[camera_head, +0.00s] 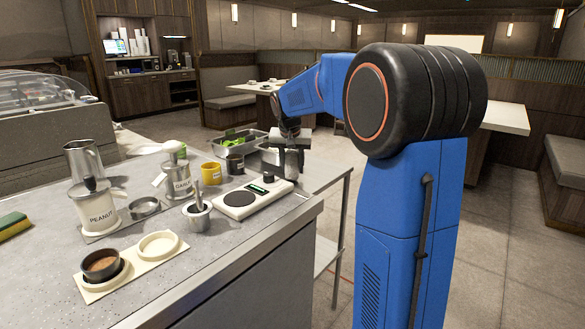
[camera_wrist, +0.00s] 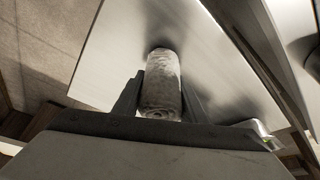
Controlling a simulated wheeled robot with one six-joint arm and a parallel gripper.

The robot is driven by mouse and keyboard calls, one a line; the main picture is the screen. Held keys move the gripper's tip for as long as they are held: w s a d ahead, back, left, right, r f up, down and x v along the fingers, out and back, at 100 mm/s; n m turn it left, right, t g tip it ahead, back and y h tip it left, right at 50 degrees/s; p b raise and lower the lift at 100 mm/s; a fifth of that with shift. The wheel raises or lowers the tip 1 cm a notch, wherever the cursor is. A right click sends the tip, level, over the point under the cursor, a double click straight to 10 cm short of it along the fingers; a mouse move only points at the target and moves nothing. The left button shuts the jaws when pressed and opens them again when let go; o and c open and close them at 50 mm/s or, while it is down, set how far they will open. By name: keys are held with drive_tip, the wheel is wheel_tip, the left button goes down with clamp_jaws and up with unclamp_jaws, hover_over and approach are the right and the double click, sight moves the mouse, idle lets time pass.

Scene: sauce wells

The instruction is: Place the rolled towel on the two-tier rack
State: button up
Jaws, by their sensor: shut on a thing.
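The rolled towel (camera_wrist: 162,76) is a grey-white roll in the wrist view. It is between the two dark fingers of my gripper (camera_wrist: 161,92), which is shut on it. Below it is the bare brushed-metal top tier of the two-tier rack (camera_wrist: 225,85). I cannot tell whether the towel touches this surface. In the head view my gripper (camera_head: 289,150) is at the rack's top (camera_head: 322,174), beside the counter's far right end. The rack's lower shelf (camera_head: 327,248) shows below and looks empty. My arm hides part of the rack.
The counter (camera_head: 235,232) holds a scale (camera_head: 240,199), a mortar (camera_head: 197,212), a yellow mug (camera_head: 211,172), a peanut jar (camera_head: 98,208) and a tray of greens (camera_head: 238,143) near my gripper. A green sponge (camera_head: 13,225) lies at the left.

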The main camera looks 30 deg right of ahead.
sight(292, 152)
drive_tip(key=shift+f, duration=0.25)
drive_tip(key=shift+f, duration=0.15)
drive_tip(key=o, duration=1.1)
drive_tip(key=shift+c, duration=0.2)
drive_tip(key=v, duration=1.2)
drive_tip(key=shift+s, duration=0.1)
